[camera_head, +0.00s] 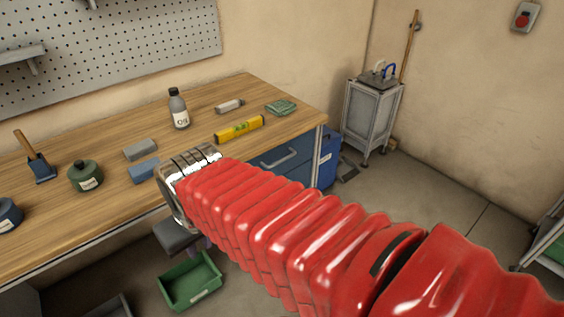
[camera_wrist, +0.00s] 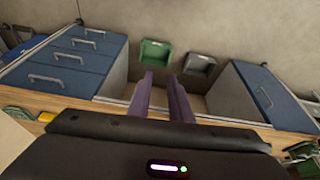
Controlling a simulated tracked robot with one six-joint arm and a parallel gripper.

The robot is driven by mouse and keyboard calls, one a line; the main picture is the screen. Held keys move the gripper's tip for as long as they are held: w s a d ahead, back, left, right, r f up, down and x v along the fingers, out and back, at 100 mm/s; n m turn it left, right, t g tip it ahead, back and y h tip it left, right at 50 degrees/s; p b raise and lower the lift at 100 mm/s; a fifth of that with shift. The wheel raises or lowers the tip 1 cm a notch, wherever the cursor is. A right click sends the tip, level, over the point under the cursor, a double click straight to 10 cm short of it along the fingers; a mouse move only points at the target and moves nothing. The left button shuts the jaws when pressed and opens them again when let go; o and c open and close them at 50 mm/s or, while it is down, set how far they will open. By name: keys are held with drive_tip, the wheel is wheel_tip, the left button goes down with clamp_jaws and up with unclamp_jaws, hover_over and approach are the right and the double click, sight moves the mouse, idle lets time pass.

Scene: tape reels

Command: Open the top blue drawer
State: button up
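The top blue drawer (camera_head: 303,152) sits just under the right part of the bench top in the head view. Its grey handle (camera_head: 280,158) shows beyond my red arm, which hides the front below it. In the wrist view a stack of blue drawers is at the left; the one nearest the wooden top (camera_wrist: 75,82) has a bar handle (camera_wrist: 46,79) and looks closed. My gripper (camera_wrist: 160,77) has its two purple fingers apart with nothing between them. It is away from the handle, to its right in the wrist view. In the head view my arm mostly hides the fingers.
The wooden bench (camera_head: 105,205) carries a yellow level (camera_head: 239,129), a grey bottle (camera_head: 178,108) and several small items. A green bin (camera_head: 192,281) and a grey bin (camera_wrist: 200,64) are on the floor. A metal cart (camera_head: 371,115) stands beyond the bench.

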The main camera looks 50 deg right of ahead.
drive_tip(key=w+d+f+m+g, duration=0.2)
drive_tip(key=w+d+f, duration=0.1)
drive_tip(key=d+f, duration=0.75)
drive_tip(key=n+t+h, duration=1.1)
drive_tip(key=n+t, duration=0.3)
drive_tip(key=t, duration=0.1)
approach(282, 160)
drive_tip(key=v, duration=0.4)
drive_tip(key=shift+w+d+f, duration=0.15)
drive_tip(key=shift+w, duration=0.1)
drive_tip(key=shift+w+d, duration=0.1)
drive_tip(key=x, duration=1.3)
drive_tip(key=shift+w+d+f, duration=0.1)
drive_tip(key=shift+w+d, duration=0.1)
drive_tip(key=shift+d, duration=0.1)
